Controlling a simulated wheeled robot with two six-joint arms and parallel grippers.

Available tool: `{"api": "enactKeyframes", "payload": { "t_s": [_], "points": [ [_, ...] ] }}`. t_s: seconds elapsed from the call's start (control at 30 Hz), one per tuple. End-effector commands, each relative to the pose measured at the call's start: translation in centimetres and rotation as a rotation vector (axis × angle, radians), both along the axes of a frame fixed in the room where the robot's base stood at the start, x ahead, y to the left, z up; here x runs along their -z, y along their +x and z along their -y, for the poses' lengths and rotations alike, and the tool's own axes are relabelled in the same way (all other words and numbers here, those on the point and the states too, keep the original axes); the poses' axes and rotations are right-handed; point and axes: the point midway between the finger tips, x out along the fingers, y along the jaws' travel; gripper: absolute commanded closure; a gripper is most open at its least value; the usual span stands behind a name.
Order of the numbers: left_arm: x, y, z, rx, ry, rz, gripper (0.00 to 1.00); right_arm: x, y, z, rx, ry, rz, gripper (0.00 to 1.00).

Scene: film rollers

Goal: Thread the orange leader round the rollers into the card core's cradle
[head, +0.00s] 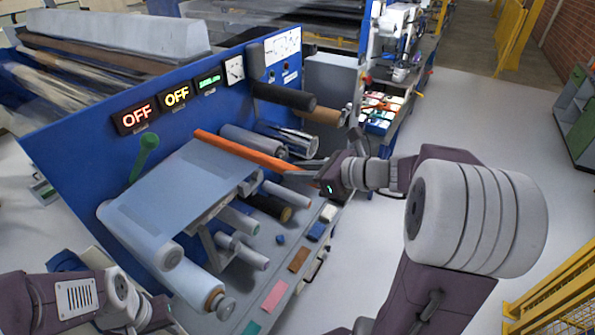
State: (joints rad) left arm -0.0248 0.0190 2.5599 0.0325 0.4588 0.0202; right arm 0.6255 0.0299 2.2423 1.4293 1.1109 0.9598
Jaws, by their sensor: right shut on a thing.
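The orange leader (240,149) is a long straight strip at the upper edge of a grey-blue film sheet (180,190). My right gripper (306,169) is shut on the leader's right end. The sheet runs down to a film roll (175,270) at lower left. Grey rollers (252,141), a shiny roller (295,138) and a black roller (268,206) stick out of the blue panel, near or below the leader. A brown tube (322,115), which looks like card, lies at upper right; I cannot make out its cradle. My left arm shows at lower left, its fingers out of sight.
A dark roller (283,96) sits at upper right. Small coloured blocks (298,260) lie on the front ledge. Open floor lies to the right.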

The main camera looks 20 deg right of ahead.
Motion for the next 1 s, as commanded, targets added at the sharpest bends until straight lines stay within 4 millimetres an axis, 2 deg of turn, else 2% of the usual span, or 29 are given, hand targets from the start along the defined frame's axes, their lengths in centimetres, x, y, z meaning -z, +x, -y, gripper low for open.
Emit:
{"api": "enactKeyframes", "payload": {
  "t_s": [0.6,1.0],
  "points": [
    [-4.5,0.0,0.0,0.000,0.000,0.000,0.64,-4.8,0.0,0.0,0.000,0.000,0.001,1.00],
    [-4.4,0.0,0.0,0.000,0.000,0.000,0.64,-4.8,0.3,-0.1,-0.001,0.000,0.001,1.00]
  ]
}}
